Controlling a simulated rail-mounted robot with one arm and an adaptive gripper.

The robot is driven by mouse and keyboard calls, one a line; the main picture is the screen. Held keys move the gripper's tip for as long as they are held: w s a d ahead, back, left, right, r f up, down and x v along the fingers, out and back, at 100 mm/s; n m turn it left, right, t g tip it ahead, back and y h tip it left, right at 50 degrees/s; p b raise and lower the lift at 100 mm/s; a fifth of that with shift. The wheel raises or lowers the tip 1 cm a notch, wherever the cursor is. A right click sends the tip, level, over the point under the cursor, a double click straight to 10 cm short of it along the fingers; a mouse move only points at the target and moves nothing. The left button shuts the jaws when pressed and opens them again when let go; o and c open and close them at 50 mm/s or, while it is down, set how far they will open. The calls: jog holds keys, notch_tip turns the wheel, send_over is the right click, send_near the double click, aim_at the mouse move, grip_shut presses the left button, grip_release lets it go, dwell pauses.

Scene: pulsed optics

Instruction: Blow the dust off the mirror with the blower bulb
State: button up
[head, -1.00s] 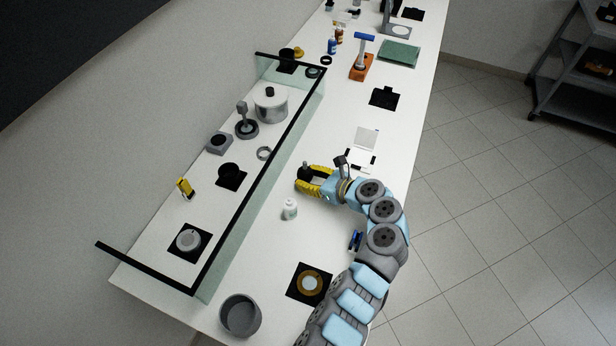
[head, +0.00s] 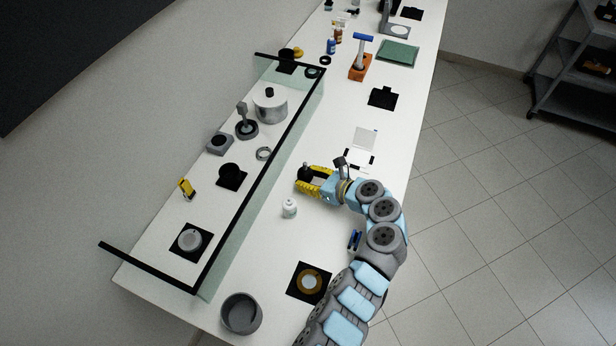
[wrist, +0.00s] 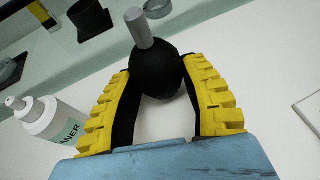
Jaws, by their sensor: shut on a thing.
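My gripper (head: 314,181) has yellow ribbed fingers and is shut on the blower bulb (head: 304,174), close above the white table in front of the glass screen. In the wrist view, the bulb (wrist: 160,72) is round and black with a grey nozzle (wrist: 139,28) tilted away from me. It sits between the two fingertips (wrist: 165,78). I cannot tell for sure which item is the mirror. A pale disc in a gold ring (head: 309,282) lies on a black mat at the front of the table. No dust can be made out at this size.
A white cleaner bottle (head: 289,209) stands left of my gripper; it also shows in the wrist view (wrist: 50,121). The black-edged glass screen (head: 262,183) runs along the left. A grey bowl (head: 241,314) is at the near end. White table is clear between bottle and gold ring.

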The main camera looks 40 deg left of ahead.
jog(key=shift+f, duration=0.7)
jog(key=o, duration=0.9)
jog(key=p+v, duration=0.3)
jog(key=shift+d+r, duration=0.25)
jog(key=shift+p+v, duration=1.55)
jog(key=shift+v, duration=1.2)
jog(key=shift+f, duration=0.15)
